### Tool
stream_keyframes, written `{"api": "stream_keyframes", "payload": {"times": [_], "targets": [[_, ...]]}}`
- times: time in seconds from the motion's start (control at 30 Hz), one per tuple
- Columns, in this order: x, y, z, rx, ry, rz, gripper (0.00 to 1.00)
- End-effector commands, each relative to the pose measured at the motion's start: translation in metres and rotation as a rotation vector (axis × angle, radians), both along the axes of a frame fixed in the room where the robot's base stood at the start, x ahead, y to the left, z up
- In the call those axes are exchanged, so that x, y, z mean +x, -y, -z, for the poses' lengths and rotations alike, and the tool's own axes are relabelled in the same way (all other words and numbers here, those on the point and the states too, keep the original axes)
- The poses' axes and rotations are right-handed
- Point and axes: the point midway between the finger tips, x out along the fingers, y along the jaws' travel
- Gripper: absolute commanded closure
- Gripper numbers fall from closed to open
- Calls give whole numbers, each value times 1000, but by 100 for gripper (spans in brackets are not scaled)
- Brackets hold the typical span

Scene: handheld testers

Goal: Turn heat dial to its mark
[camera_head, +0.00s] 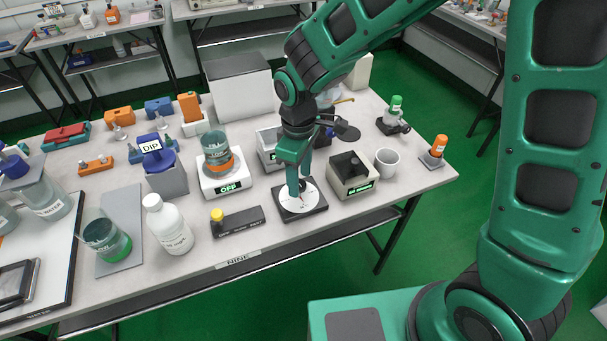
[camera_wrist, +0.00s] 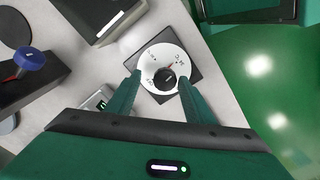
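A dial (camera_head: 312,208) with a white round face on a dark square base stands near the front edge of the table. It also shows in the wrist view, with its white face (camera_wrist: 153,56) and a black round knob (camera_wrist: 163,80) bearing a pale line. A small red mark shows on the face just above the knob; the face's lettering is too small to read. My gripper (camera_head: 299,188) reaches down over the dial. In the wrist view my gripper (camera_wrist: 160,80) is open, with one finger on each side of the knob and gaps visible between.
A grey box with a green display (camera_head: 352,173) and a white mug (camera_head: 387,163) stand right of the dial. A black box with a yellow knob (camera_head: 237,222) stands left of it, near a white bottle (camera_head: 168,228). A hotplate reading OFF (camera_head: 226,183) holds a beaker.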

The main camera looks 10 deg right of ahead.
Motion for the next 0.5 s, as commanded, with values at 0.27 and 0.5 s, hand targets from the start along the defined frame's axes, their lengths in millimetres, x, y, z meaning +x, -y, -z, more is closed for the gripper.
{"api": "stream_keyframes", "payload": {"times": [0.27,0.5], "targets": [[-1,-2,-6,3,1,-4,52],[2,-2,-44,4,2,-4,52]]}}
